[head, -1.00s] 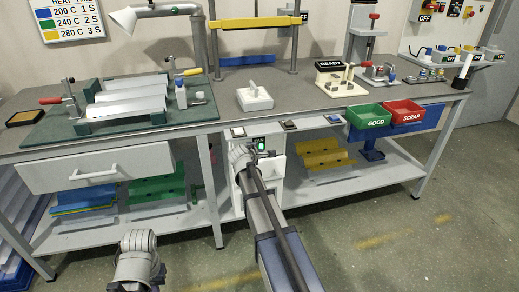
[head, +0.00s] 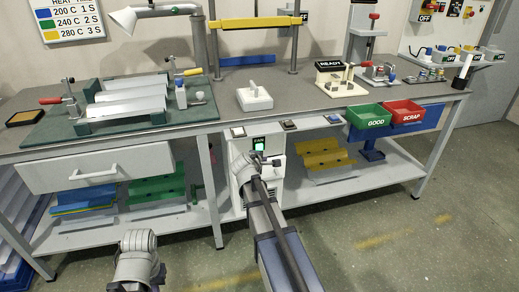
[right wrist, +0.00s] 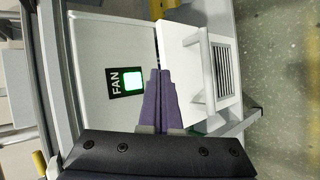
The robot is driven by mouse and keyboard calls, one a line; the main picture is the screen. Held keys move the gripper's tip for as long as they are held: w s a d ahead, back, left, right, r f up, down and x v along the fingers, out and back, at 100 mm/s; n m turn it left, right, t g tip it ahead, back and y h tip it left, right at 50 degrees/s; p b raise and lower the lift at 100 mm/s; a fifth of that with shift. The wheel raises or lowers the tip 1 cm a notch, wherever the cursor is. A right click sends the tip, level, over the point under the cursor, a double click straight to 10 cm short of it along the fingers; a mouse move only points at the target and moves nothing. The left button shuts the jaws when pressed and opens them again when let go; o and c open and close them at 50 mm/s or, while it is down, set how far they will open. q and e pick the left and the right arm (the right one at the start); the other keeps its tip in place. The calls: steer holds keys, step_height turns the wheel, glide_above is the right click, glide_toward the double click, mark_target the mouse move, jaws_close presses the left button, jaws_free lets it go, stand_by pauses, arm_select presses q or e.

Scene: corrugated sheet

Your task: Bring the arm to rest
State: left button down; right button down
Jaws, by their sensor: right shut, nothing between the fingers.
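My right arm (head: 262,205) reaches up from the bottom of the head view to the front of the white fan box under the bench. My right gripper (head: 270,161) is shut and empty there, just below the lit green fan switch (head: 259,144). In the right wrist view the shut fingers (right wrist: 160,75) point at the box front, beside the green switch (right wrist: 131,80) on its black FAN label. Whether the fingertips touch the box is unclear. My left arm (head: 138,257) is folded low at the bottom left; its fingers cannot be made out.
The bench (head: 230,115) edge overhangs the box. A lower shelf (head: 330,183) holds yellow sheet. Green and red bins (head: 369,122) hang at the right front. The floor (head: 400,250) in front is clear.

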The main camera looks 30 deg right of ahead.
steer(key=shift+s+a, duration=0.2)
steer(key=shift+s, duration=0.5)
steer(key=shift+a, duration=0.1)
steer(key=s+a+f+m+g+y, duration=0.2)
steer(key=s+a+f, duration=0.25)
steer(key=a, duration=0.55)
steer(key=s+a+f+m+g+y, duration=0.1)
steer(key=s+a+f+m+y, duration=0.3)
steer(key=a, duration=0.6)
steer(key=s+a+f+g+y, duration=0.15)
steer(key=s+a+g, duration=0.25)
steer(key=s+a, duration=1.05)
step_height(320, 180, up, 32)
steer(key=s+p, duration=0.1)
steer(key=p, duration=3)
steer(key=shift+s+a+f+g, duration=0.25)
steer(key=shift+s+a+g, duration=0.05)
steer(key=shift+a+g, duration=0.1)
